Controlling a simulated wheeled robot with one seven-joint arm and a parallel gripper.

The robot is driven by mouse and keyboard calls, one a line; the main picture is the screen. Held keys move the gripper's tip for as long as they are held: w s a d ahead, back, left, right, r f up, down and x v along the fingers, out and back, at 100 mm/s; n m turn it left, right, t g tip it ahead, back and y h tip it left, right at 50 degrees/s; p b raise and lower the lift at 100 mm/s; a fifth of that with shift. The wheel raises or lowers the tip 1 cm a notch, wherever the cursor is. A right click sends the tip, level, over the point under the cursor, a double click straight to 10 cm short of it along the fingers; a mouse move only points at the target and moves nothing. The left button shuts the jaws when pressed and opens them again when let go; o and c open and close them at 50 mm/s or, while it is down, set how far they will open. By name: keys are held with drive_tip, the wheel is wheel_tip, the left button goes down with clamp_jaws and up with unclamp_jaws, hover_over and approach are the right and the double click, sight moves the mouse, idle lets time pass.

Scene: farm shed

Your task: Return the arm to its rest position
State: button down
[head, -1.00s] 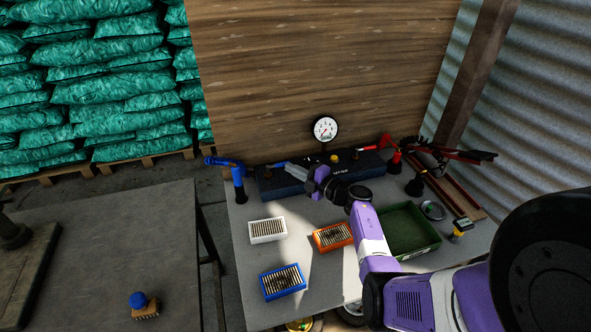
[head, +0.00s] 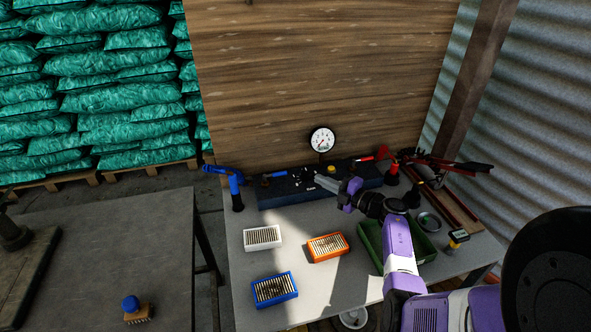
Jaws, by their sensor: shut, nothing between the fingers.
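My arm reaches from the lower right over the grey workbench (head: 355,285). My gripper (head: 318,178) is shut, its grey fingers pointing up and left. In the picture it lies over the front of the long dark blue gauge block (head: 285,192), with nothing held in it. The picture does not tell whether it touches the block.
White (head: 250,243), orange (head: 313,252) and blue (head: 262,298) slotted boxes stand on the bench. A dial gauge (head: 321,139), a blue tool on a stand (head: 236,188) and red tools (head: 392,166) stand behind. Another table (head: 100,250) is at left.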

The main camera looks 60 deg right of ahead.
drive_tip(key=shift+s+d, duration=0.1)
drive_tip(key=s+d+r+m+h, duration=0.2)
drive_tip(key=d+r+h, duration=0.2)
drive_tip(key=r, duration=0.3)
drive_tip(key=a+r+m+t+h, duration=0.2)
drive_tip(key=a+r+m+h, duration=0.1)
drive_tip(key=a+m, duration=0.15)
drive_tip(key=s+a+m+g+y, duration=0.1)
drive_tip(key=s+a+m, duration=0.25)
drive_tip(key=a, duration=1.15)
drive_tip(key=s+a+m+g, duration=0.15)
drive_tip(key=a+m, duration=0.25)
drive_tip(key=a, duration=1.1)
drive_tip(key=s+a+g+y, duration=0.1)
drive_tip(key=s+a+y, duration=0.4)
drive_tip(key=a, duration=0.5)
drive_tip(key=s+a+r+n+y, duration=0.1)
drive_tip(key=s+a+y, duration=0.4)
drive_tip(key=s+a, duration=0.4)
drive_tip(key=shift+s+a+r+g, duration=0.15)
drive_tip(key=shift+a+g, duration=0.2)
drive_tip(key=shift+a, duration=0.2)
